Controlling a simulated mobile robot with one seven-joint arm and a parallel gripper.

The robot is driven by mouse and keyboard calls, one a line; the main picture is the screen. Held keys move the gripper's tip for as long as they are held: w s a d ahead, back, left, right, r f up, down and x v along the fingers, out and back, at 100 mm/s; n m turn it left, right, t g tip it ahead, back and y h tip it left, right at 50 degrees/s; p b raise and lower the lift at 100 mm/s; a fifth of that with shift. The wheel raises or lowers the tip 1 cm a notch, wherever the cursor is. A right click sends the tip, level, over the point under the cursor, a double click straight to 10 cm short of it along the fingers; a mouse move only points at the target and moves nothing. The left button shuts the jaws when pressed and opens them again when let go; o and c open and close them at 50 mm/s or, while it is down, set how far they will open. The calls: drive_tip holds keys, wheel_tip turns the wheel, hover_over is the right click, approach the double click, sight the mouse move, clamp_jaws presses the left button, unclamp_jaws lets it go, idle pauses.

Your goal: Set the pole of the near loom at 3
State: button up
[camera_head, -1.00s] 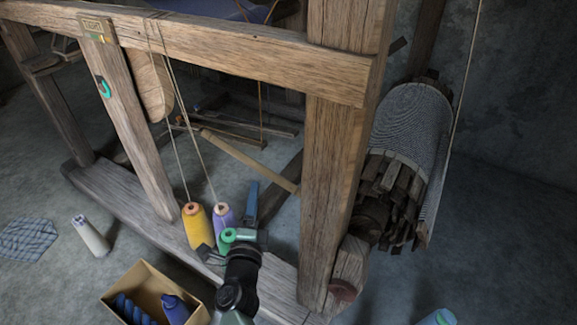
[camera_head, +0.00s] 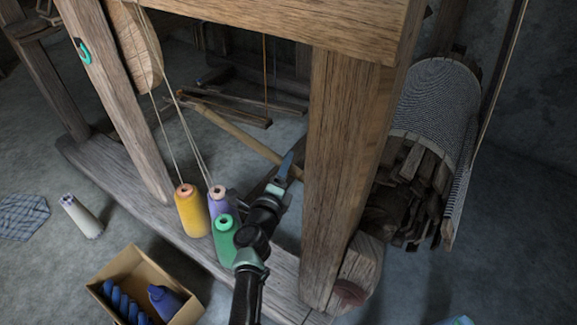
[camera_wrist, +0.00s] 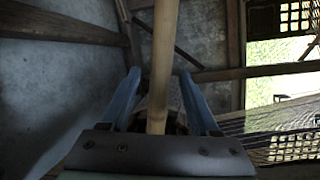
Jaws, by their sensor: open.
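The pale wooden pole (camera_head: 232,130) of the near loom slants down to the right inside the loom frame, behind the cones of yarn. Its lower right end is near my gripper (camera_head: 286,166), whose blue fingers reach in beside the thick right post. In the wrist view the pole (camera_wrist: 163,60) runs up the picture between the two blue fingers of my gripper (camera_wrist: 161,95). The fingers are apart, with a gap on both sides of the pole. I cannot tell how deep the pole lies between them. No number 3 is readable in either view.
Yellow (camera_head: 192,212), violet (camera_head: 217,203) and green (camera_head: 225,238) cones stand on the loom's base beam, close to my arm. The thick right post (camera_head: 345,170) is just right of my gripper. A cardboard box (camera_head: 180,268) with blue items sits on the floor.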

drive_tip(key=b+x, duration=0.3)
drive_tip(key=x, duration=0.1)
drive_tip(key=shift+w, duration=0.4)
clamp_jaws()
idle(1.2)
